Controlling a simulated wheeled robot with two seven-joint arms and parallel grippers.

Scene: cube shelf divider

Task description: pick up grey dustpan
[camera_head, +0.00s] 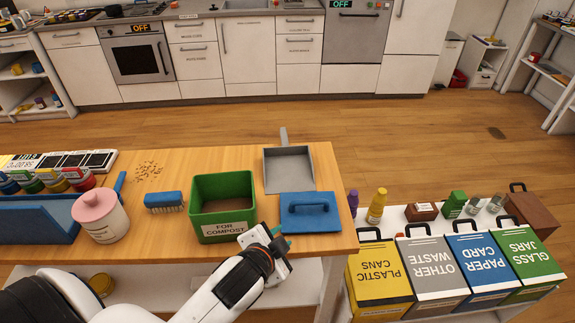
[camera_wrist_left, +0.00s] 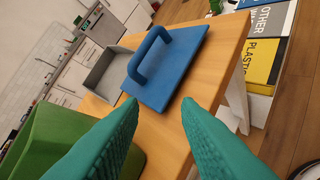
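The grey dustpan (camera_head: 288,168) lies on the wooden table near its far right edge, with its handle pointing away over the far edge. In the left wrist view the dustpan (camera_wrist_left: 106,74) is partly hidden behind a blue board with a handle (camera_wrist_left: 165,72). My left gripper (camera_head: 282,243) is at the table's front edge, just in front of the blue board and apart from the dustpan. In the left wrist view its two green fingers (camera_wrist_left: 160,115) are spread with nothing between them. My right gripper is not in view.
A green compost bin (camera_head: 222,207) stands left of the dustpan. The blue board (camera_head: 309,212) lies between my left gripper and the dustpan. A blue brush (camera_head: 164,201), a pink-lidded jar (camera_head: 101,216) and crumbs (camera_head: 148,172) are further left. Labelled recycling bins (camera_head: 433,271) stand right of the table.

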